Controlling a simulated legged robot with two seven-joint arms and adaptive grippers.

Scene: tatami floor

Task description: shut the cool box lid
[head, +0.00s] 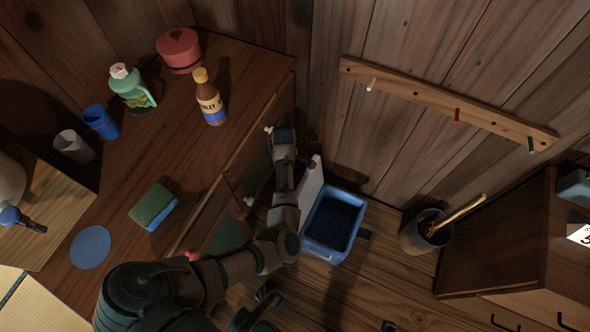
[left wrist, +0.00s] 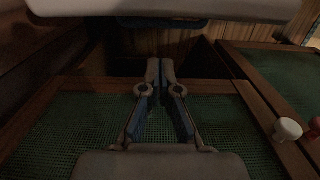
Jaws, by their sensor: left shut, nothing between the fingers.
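The cool box (head: 334,222) is blue and stands on the floor between the cabinet and the wall. Its dark interior is uncovered. Its white lid (head: 311,184) stands upright along the box's left side, open. My left arm reaches past the cabinet front, just left of the lid; its gripper is hard to make out in the head view. In the left wrist view my left gripper (left wrist: 160,72) is shut and empty, in front of green mesh panels. A pale slab with a dark blue edge crosses the top of that view; I cannot tell whether it is the lid.
A wooden cabinet (head: 165,150) holding a bottle, cups and a sponge stands left of the box. A pot with sticks (head: 425,232) stands to its right, before another wooden cabinet (head: 505,235). A peg rail (head: 440,103) is on the wall. Floor in front is partly clear.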

